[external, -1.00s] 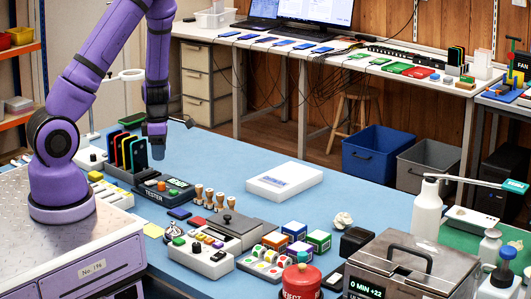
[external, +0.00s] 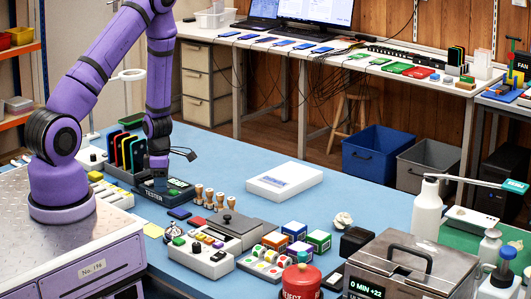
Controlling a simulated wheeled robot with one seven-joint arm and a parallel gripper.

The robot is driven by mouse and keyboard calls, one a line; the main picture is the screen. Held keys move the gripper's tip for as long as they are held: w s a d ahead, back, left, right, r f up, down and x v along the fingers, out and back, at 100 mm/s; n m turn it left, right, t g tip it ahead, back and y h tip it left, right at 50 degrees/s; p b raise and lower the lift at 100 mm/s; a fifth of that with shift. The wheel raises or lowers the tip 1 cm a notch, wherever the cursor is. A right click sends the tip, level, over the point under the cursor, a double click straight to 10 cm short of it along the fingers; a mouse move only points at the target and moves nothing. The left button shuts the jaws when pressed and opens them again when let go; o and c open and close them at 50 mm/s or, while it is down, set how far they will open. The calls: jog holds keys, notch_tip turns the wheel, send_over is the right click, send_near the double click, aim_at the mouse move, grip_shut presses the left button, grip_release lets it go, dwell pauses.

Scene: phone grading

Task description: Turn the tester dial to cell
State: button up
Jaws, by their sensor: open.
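The tester (external: 180,190) is a dark box lettered TESTER on the blue table, just right of the upright phones in their rack. My gripper (external: 159,178) points down over the tester's left part, at or just above its top. The gripper is open. The dial is hidden behind my gripper, so its setting and any contact with it cannot be made out.
Colourful phones (external: 128,152) stand in a rack close to the left of my gripper. Wooden stamps (external: 209,198) stand right of the tester. A white box (external: 285,181) lies further right, with bare blue table (external: 245,165) between.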

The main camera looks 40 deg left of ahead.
jog(key=c, duration=0.9)
jog(key=shift+m, duration=0.3)
jog(key=m, duration=0.7)
jog(key=shift+m, duration=0.3)
jog(key=m, duration=0.4)
jog(key=shift+m, duration=2)
